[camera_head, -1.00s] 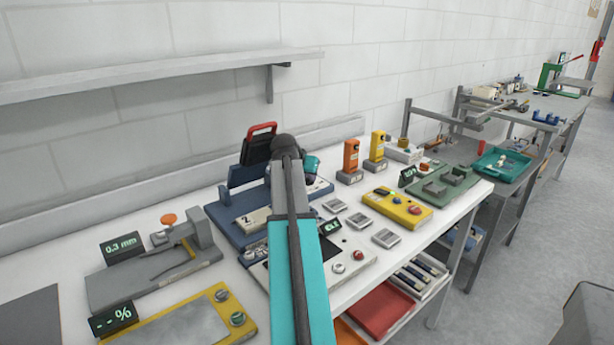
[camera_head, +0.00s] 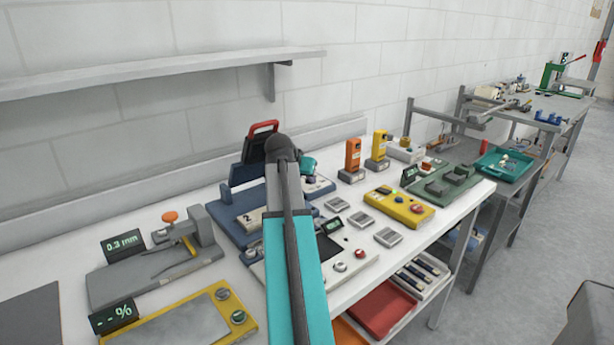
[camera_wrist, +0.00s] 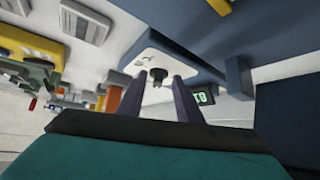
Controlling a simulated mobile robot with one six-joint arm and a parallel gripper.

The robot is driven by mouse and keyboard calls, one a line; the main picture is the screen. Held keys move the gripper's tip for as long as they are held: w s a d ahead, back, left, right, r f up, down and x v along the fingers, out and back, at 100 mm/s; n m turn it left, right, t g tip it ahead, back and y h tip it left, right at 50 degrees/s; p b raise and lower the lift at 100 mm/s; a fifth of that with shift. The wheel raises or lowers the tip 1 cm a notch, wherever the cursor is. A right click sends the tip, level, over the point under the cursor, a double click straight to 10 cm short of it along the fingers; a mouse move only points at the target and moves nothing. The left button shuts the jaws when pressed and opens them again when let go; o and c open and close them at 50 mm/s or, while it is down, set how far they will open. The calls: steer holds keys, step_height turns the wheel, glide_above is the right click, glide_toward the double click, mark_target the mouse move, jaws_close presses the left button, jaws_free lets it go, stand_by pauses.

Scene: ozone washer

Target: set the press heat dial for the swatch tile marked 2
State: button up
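The blue press (camera_head: 236,207) stands at the middle of the bench, its dark plate with the red handle (camera_head: 263,127) raised. A cream swatch tile marked 2 (camera_head: 248,220) lies on its base, partly behind my arm. In the wrist view a pale control panel (camera_wrist: 150,52) carries a small dark dial (camera_wrist: 157,74). My gripper (camera_wrist: 158,88) has its two dark fingers apart, with the dial in the gap between them; whether they touch it is unclear. A small green display (camera_wrist: 204,97) is beside the right finger, too small to read surely. In the head view my teal hand is mostly hidden behind my arm.
Orange (camera_head: 352,158) and yellow (camera_head: 379,148) upright devices stand right of the press. A yellow box (camera_head: 399,207) and several grey tiles (camera_head: 359,220) lie in front of them. A gauge reading 0.3 mm (camera_head: 124,246) stands at left. A shelf (camera_head: 150,72) hangs above.

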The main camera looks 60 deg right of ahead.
steer(key=shift+s+a+b, duration=0.15)
steer(key=shift+s+a, duration=0.15)
steer(key=shift+a, duration=1.1)
steer(key=shift+s+a+b, duration=0.15)
steer(key=shift+s+a, duration=0.2)
steer(key=shift+a, duration=1.1)
steer(key=shift+s+a+b, duration=0.15)
steer(key=shift+s+a, duration=0.15)
steer(key=shift+a, duration=1.1)
